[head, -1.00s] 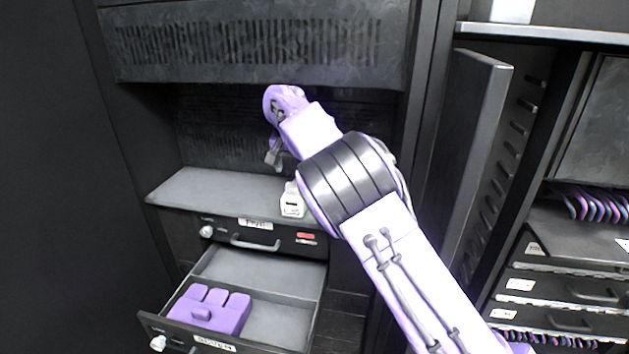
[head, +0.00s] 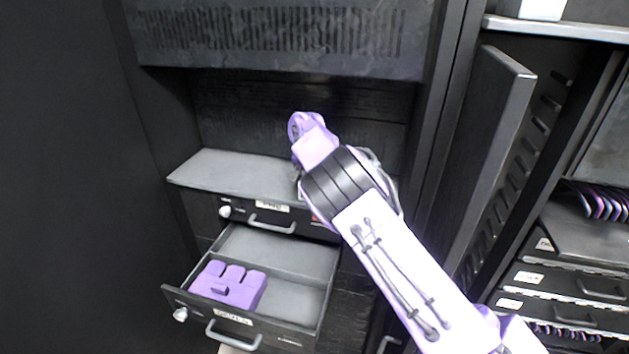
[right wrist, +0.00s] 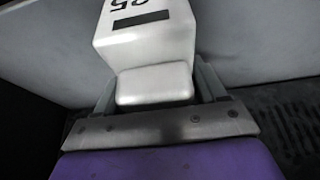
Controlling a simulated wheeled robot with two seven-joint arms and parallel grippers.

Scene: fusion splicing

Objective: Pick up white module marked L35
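The white module (right wrist: 145,38) fills the top middle of the right wrist view. It has a dark slot and an upside-down marking of which "35" shows. Its narrower white end block (right wrist: 155,85) sits between the two fingers of my right gripper (right wrist: 158,88). The fingers lie close along both sides of the block; I cannot tell whether they press on it. In the head view my right arm reaches in from the lower right over the grey shelf and hides the module and the fingertips. My left gripper is not in view.
The grey shelf top (head: 225,172) is clear on its left. Below it, an open drawer (head: 290,298) juts out with a purple block (head: 228,285) inside. A black cabinet door (head: 490,150) stands open at right, close to my right arm.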

